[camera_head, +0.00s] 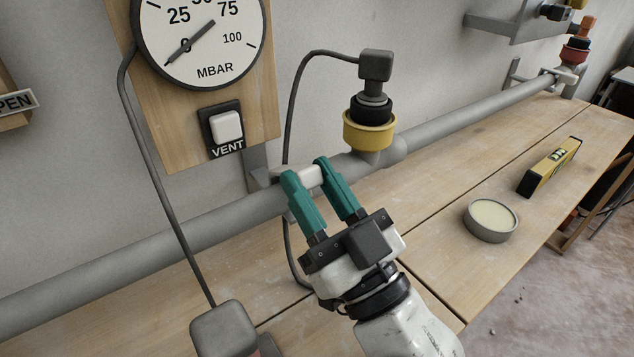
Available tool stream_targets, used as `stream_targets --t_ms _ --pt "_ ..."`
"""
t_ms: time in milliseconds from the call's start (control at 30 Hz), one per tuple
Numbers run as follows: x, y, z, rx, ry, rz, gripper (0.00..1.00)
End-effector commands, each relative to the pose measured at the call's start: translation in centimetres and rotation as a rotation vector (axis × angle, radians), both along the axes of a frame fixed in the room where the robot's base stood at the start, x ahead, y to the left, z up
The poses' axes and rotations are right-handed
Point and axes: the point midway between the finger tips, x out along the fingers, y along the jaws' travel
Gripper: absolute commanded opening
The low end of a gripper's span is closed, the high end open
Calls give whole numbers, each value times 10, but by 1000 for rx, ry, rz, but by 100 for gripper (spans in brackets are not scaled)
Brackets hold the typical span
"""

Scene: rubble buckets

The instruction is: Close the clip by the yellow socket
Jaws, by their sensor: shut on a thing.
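The yellow socket (369,133) sits on the grey pipe (450,117), with a black plug (372,107) in it and a cable running from the plug's top. The clip (308,177) is a pale piece at the pipe, just left of the socket. My gripper (306,170) reaches up from the lower right with its two green fingers at the clip, shut on it. The fingers hide part of the clip, and I cannot tell whether it is open or closed.
A pressure gauge (200,38) and a vent switch (226,127) are on a wooden board at the upper left. A round tin (491,220) and a yellow level (549,167) stand on the bench at the right. A grey box (224,329) is at the bottom left. A red socket (574,53) is far right.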

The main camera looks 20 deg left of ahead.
Motion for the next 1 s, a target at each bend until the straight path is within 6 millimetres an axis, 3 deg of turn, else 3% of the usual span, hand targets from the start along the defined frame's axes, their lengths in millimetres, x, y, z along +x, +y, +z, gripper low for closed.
stream_targets --t_ms 33,133,1000 --pt "10 -8 -4 -6 3 -29 37" --pt "9 -8 -4 -7 4 -28 45" --pt "7 -6 -2 -3 3 -20 45"
